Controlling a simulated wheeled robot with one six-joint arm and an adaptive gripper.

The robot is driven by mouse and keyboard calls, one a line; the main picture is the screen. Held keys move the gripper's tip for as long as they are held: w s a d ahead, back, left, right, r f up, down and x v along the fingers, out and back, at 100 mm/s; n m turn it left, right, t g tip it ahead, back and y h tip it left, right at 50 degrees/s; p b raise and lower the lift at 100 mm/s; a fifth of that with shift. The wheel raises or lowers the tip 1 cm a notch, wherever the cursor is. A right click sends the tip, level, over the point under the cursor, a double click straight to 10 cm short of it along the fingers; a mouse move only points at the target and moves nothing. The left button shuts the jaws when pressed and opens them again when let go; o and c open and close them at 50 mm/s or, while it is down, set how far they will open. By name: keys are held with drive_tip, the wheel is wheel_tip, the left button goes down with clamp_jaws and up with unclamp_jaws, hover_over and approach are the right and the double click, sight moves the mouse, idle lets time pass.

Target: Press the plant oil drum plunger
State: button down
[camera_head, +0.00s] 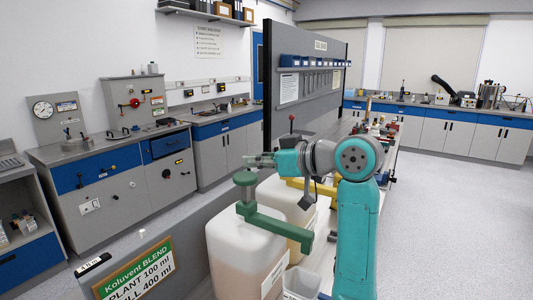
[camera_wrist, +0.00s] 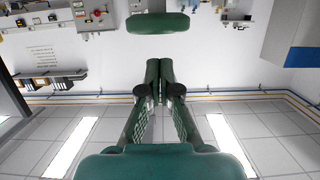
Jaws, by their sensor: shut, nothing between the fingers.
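A pale, translucent drum (camera_head: 235,250) stands at the front, with a green plunger knob (camera_head: 245,178) on top and a green spout arm (camera_head: 275,225). Its label is angled, so I cannot read whether it says plant. My gripper (camera_head: 252,160) is shut and empty, pointing left just above the green knob. A gap seems to show between them. In the wrist view my gripper (camera_wrist: 165,68) has its fingertips together, and the green knob (camera_wrist: 157,22) shows apart from them near the top edge; this view appears upside down.
A second pale drum (camera_head: 285,205) with a yellow spout arm (camera_head: 300,186) stands behind. A sign reading PLANT 100 ml (camera_head: 133,270) is at the front left. A grey partition (camera_head: 305,60) rises behind my arm. A clear bin (camera_head: 300,284) sits below the green spout.

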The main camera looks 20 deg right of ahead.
sight(251, 177)
drive_tip(key=shift+a+f, duration=0.1)
drive_tip(key=shift+f, duration=1.05)
drive_tip(key=shift+f, duration=1.45)
drive_tip(key=shift+r, duration=0.55)
drive_tip(key=r+v, duration=0.2)
drive_tip(key=v, duration=0.9)
drive_tip(key=shift+w+a+r, duration=0.25)
drive_tip(key=shift+w+r, duration=0.05)
